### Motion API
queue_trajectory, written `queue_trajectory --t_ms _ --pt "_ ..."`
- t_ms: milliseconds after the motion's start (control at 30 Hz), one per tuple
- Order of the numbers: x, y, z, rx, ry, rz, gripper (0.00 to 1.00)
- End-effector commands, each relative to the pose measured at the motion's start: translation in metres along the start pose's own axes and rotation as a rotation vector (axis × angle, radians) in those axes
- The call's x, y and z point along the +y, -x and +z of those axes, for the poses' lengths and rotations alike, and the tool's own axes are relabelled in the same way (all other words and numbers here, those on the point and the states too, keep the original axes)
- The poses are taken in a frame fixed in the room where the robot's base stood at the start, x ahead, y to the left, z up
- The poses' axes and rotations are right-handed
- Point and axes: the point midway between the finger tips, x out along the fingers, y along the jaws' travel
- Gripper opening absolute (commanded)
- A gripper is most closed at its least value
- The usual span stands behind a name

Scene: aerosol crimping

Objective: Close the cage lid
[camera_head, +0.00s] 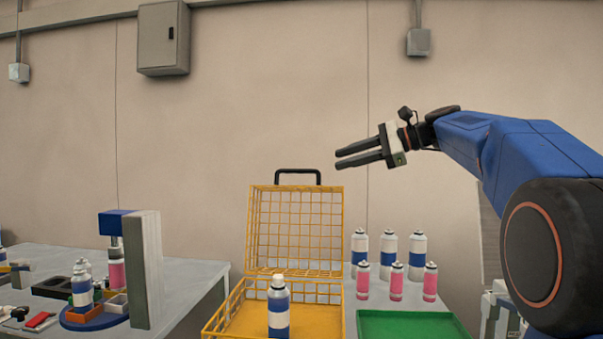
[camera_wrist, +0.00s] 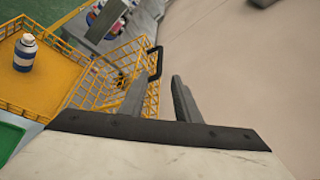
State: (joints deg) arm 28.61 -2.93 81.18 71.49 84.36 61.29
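The yellow wire cage (camera_head: 310,292) stands on a table with its lid (camera_head: 297,228) raised upright at the back. The lid has a dark handle (camera_head: 297,172) on its top edge. A silver and blue can (camera_head: 278,312) stands upright inside the cage; it also shows in the wrist view (camera_wrist: 25,52). My gripper (camera_head: 340,159) is in the air above and to the right of the lid, pointing left. Its two fingers are apart with nothing between them. In the wrist view the lid (camera_wrist: 130,62) and handle (camera_wrist: 156,62) are beyond the left finger.
Several blue-banded and pink cans (camera_head: 396,284) stand right of the cage. A green tray (camera_head: 412,326) is at the front right. A station with a grey upright panel (camera_head: 152,262) stands on the left table. A wall is behind.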

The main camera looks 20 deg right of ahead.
Motion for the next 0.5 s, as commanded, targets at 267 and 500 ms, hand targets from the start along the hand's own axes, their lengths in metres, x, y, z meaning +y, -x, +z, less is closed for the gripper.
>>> queue_trajectory --t_ms 267,500 --pt "0.001 -0.047 0.000 -0.001 0.000 0.004 0.29" --pt "0.001 -0.087 0.000 -0.001 0.000 0.003 0.29"
